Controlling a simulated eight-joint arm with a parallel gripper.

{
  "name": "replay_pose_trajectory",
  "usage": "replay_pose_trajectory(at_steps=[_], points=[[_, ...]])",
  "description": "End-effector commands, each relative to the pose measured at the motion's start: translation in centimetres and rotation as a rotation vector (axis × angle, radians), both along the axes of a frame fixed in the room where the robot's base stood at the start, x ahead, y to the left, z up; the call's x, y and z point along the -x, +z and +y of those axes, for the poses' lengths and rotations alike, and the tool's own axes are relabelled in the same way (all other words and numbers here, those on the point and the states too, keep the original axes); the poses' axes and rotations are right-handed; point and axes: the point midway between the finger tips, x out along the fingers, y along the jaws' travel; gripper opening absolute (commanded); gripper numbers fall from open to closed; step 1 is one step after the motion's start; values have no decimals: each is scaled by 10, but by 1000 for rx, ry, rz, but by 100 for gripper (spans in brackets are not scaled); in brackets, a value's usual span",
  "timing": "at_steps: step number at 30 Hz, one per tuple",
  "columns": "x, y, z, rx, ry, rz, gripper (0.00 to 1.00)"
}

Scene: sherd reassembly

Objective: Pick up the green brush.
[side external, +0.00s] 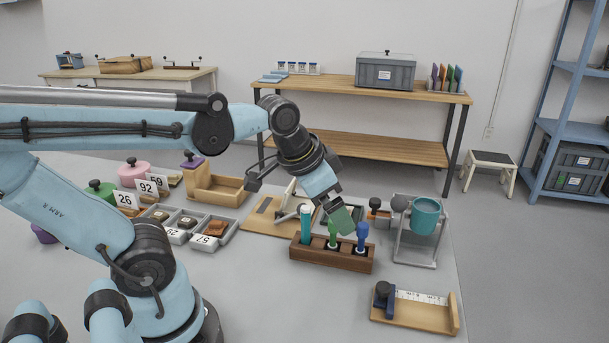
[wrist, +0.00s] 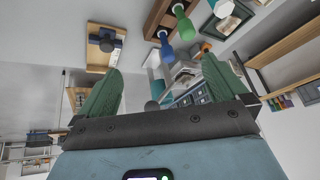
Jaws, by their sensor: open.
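The green brush (side external: 332,241) stands upright in a dark wooden holder (side external: 348,264), between a teal one (side external: 306,225) on the left and a blue one (side external: 362,236) on the right. My gripper (side external: 343,221) is just above the holder, tilted, with its green fingers close to the green brush's top. I cannot tell if they touch. In the wrist view my gripper (wrist: 162,64) has its fingers wide apart, with nothing gripped. There the green brush (wrist: 184,27) shows beyond the fingertips, up and right of the blue brush (wrist: 165,48).
A grey stand with a teal cup (side external: 425,216) is right of the holder. A wooden tray with a ruler (side external: 416,308) lies in front right. Grey sherd trays (side external: 185,224) and number cards (side external: 147,188) are at left. The table front is clear.

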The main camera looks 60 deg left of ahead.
Motion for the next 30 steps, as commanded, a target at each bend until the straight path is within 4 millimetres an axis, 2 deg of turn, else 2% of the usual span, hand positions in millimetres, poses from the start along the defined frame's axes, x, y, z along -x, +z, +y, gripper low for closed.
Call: replay_pose_trajectory(at_steps=[5, 8, 14, 15, 25, 30], points=[[10, -18, -9, 79, 107, -103, 100], [12, -22, -10, 100, 131, -127, 88], [12, -22, -11, 106, 139, -133, 57], [12, -22, -10, 106, 139, -133, 56], [11, -21, -8, 131, 183, -123, 56], [7, -17, 2, 288, 456, -79, 56]])
